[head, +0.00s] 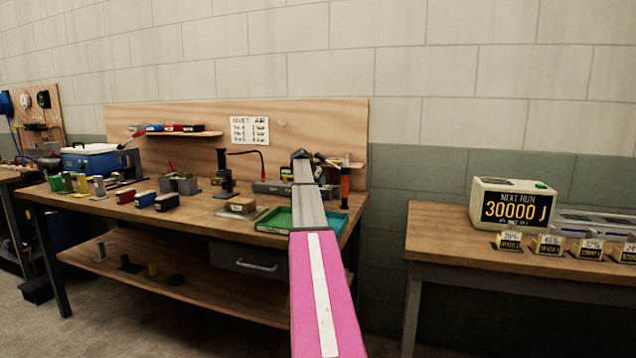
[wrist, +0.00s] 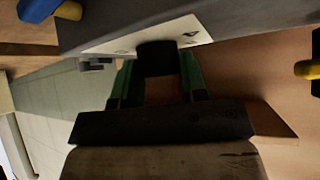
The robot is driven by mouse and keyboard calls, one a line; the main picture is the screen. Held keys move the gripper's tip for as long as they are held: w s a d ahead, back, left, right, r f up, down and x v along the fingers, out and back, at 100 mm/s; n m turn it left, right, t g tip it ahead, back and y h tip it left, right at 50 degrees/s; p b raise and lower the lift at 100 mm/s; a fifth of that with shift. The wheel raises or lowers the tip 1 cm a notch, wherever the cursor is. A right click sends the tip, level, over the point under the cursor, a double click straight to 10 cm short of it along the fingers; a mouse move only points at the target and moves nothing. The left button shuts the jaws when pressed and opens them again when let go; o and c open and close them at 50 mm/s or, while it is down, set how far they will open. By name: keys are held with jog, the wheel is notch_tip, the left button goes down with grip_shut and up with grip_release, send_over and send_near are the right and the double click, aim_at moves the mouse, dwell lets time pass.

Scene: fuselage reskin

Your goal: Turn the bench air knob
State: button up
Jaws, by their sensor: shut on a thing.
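The bench air knob (wrist: 157,58) is a short black cylinder on a grey box with a white label (wrist: 125,42) in the wrist view. My gripper (wrist: 157,72) has its two green-sided fingers on either side of the knob and is shut on it. The knob's marking and turn angle cannot be made out. In the head view my pink and grey arm reaches over the wooden workbench (head: 120,205). It hides the knob and my fingers there. Part of a grey box (head: 270,187) shows on the bench just left of the arm.
A green tray (head: 272,221) lies at the bench's front edge, beside my arm. An orange-handled tool (head: 345,186) stands just right of it. A black stand (head: 223,175) is to the left. A second table with a display box (head: 512,205) stands at right, past a gap.

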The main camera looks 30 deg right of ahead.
jog(key=shift+w+m+g+h, duration=0.15)
jog(key=shift+m+g+h, duration=0.15)
jog(key=shift+m+g, duration=1.65)
jog(key=shift+m, duration=0.55)
jog(key=o, duration=0.9)
jog(key=v, duration=1)
jog(key=shift+a+r, duration=0.3)
